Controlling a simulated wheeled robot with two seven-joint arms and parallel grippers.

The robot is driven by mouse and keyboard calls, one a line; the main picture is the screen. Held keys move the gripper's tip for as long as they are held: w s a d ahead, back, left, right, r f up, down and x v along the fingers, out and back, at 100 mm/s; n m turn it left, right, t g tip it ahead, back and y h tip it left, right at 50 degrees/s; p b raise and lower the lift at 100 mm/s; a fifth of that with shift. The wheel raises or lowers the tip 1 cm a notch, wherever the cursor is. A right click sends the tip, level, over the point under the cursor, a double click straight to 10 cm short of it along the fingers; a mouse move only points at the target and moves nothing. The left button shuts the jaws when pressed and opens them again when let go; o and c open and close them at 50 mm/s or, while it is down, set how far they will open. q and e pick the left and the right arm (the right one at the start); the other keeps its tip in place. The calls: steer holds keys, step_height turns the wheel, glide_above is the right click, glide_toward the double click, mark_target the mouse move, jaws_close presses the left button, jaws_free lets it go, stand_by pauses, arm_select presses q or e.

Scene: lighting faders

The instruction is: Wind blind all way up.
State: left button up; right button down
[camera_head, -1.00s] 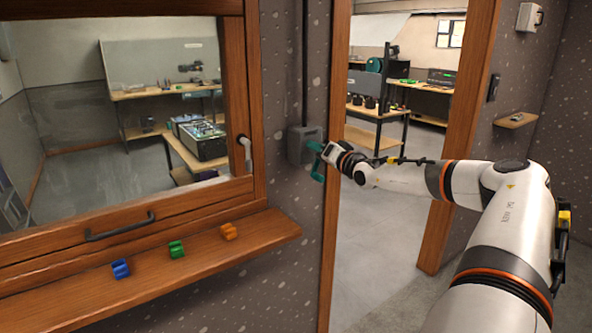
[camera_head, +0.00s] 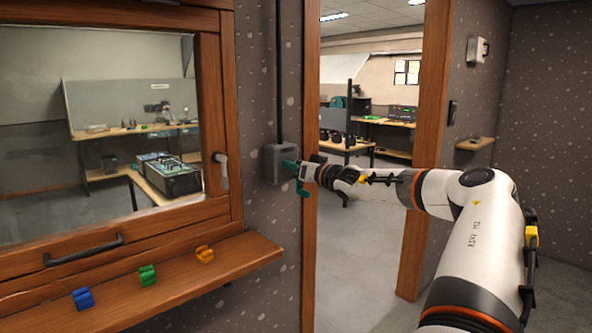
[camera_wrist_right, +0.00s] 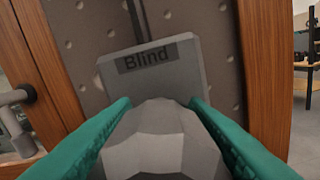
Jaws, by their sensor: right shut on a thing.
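A grey wall box (camera_head: 283,162) is mounted between the window and the doorway, with a dark conduit running up from it. In the right wrist view the box (camera_wrist_right: 190,62) is labelled "Blind" and looks tilted. A faceted grey knob (camera_wrist_right: 160,140) sits in front of it, between the teal fingers. My right gripper (camera_head: 297,177) is at the box, shut on the knob; its fingers also show in the right wrist view (camera_wrist_right: 160,108). The knob is hidden in the head view. No blind shows across the visible window glass (camera_head: 120,130); the window's top is cut off. My left gripper is out of view.
A wooden shelf (camera_head: 175,275) below the window holds blue (camera_head: 83,298), green (camera_head: 148,275) and orange (camera_head: 205,254) pieces. A window handle (camera_head: 221,170) is left of the box. The doorway's wooden frame (camera_head: 421,150) stands behind my right arm.

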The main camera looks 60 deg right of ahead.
steer(key=shift+r, duration=0.3)
steer(key=c, duration=1.2)
jaws_free()
steer(key=shift+o, duration=1.8)
steer(key=shift+w+f, duration=0.1)
steer(key=shift+f, duration=0.1)
